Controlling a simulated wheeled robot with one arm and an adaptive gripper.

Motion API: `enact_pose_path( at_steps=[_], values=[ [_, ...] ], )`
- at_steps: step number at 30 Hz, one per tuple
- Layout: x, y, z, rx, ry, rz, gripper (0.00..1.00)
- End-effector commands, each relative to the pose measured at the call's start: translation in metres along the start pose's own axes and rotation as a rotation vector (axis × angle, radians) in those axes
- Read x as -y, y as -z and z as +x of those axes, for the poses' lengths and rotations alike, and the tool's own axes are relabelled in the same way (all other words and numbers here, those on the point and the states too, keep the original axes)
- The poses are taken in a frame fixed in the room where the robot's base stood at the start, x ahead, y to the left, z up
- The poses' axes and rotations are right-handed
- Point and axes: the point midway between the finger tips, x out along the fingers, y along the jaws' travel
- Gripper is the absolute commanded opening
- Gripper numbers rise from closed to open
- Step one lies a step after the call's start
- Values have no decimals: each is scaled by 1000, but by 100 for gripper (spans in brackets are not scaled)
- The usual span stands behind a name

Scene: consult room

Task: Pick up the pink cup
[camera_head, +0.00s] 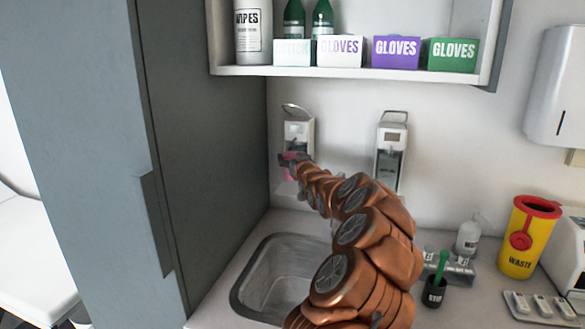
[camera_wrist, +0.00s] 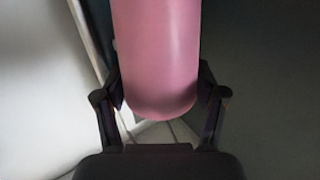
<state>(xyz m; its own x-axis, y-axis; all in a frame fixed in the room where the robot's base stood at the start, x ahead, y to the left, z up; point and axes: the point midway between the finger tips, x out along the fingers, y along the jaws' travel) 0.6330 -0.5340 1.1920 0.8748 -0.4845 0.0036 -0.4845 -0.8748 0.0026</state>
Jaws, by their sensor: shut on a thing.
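The pink cup (camera_wrist: 156,62) fills the upper middle of the wrist view, between the two dark fingers of my gripper (camera_wrist: 163,92). The fingers touch it on both sides, and my gripper is shut on it. In the head view only a small pink part of the cup (camera_head: 291,172) shows by my gripper (camera_head: 290,160), in front of the left wall dispenser. Most of the cup is hidden there by my copper-coloured arm. I cannot tell from the wrist view whether its base touches anything.
A metal sink (camera_head: 262,285) lies in the counter below my arm. The left dispenser (camera_head: 298,135) is close behind my gripper, and the right dispenser (camera_head: 390,150) hangs beside it. A shelf (camera_head: 350,73) with glove boxes is above. A grey partition (camera_head: 205,130) stands left. A yellow waste bin (camera_head: 526,240) stands right.

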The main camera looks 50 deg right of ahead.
Motion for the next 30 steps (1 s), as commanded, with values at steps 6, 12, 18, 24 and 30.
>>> enact_pose_path(
  at_steps=[6, 12, 18, 24, 30],
  values=[
    [8, -3, -13, 1, 1, 6, 28],
    [13, -1, -26, -1, 2, 6, 28],
    [22, -1, -41, 2, 4, 5, 28],
    [31, 3, -57, 2, 4, 4, 28],
    [38, 3, -74, 5, 1, 1, 28]
  ],
)
